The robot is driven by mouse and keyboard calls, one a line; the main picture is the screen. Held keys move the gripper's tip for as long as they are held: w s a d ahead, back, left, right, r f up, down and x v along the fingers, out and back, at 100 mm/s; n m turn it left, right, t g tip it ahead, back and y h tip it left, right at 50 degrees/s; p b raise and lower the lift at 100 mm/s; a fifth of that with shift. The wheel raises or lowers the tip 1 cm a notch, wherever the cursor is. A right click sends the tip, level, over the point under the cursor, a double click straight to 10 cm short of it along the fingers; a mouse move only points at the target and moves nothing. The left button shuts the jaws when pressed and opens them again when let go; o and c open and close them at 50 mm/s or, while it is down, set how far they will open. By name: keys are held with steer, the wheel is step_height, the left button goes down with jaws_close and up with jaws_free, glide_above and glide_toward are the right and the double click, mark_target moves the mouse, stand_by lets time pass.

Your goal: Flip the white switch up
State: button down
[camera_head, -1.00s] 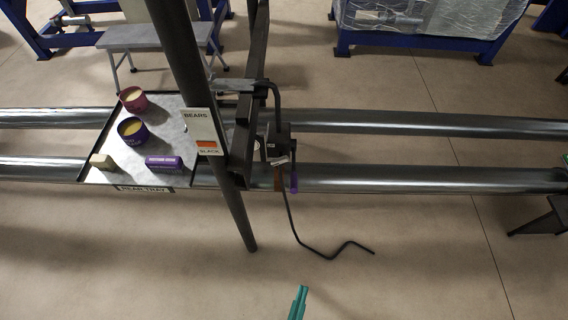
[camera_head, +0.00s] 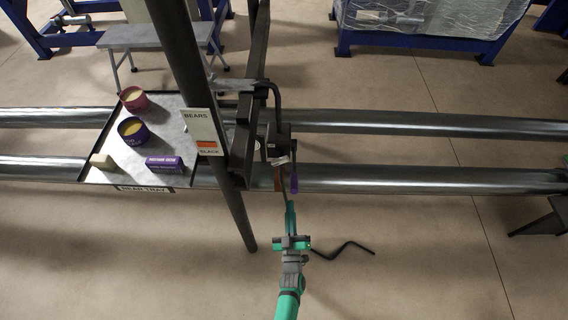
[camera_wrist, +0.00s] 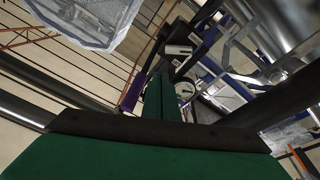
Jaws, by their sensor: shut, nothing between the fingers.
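A dark switch box (camera_head: 277,143) is mounted on the post, in front of the pipes. A purple lever (camera_head: 294,180) hangs down at its right side. It also shows left of my fingers in the wrist view (camera_wrist: 133,92). A small pale patch (camera_head: 280,161) is on the box's lower front; I cannot tell whether it is a label or a white switch. My green gripper (camera_head: 290,204) is shut and empty, just below the box and lever in the head view. Its closed fingers (camera_wrist: 161,98) point towards the box in the wrist view.
A tray (camera_head: 101,128) with two bowls and small boxes rests on the pipes at the left. A slanted dark pole (camera_head: 235,210) stands left of my gripper. Open floor lies in front.

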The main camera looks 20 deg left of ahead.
steer(key=w+a+n+y, duration=0.2)
steer(key=w+a+n, duration=0.1)
steer(key=w, duration=0.4)
steer(key=shift+w+a+r+y, duration=0.15)
steer(key=shift+w+r+y, duration=0.05)
steer(key=shift+w+y, duration=0.1)
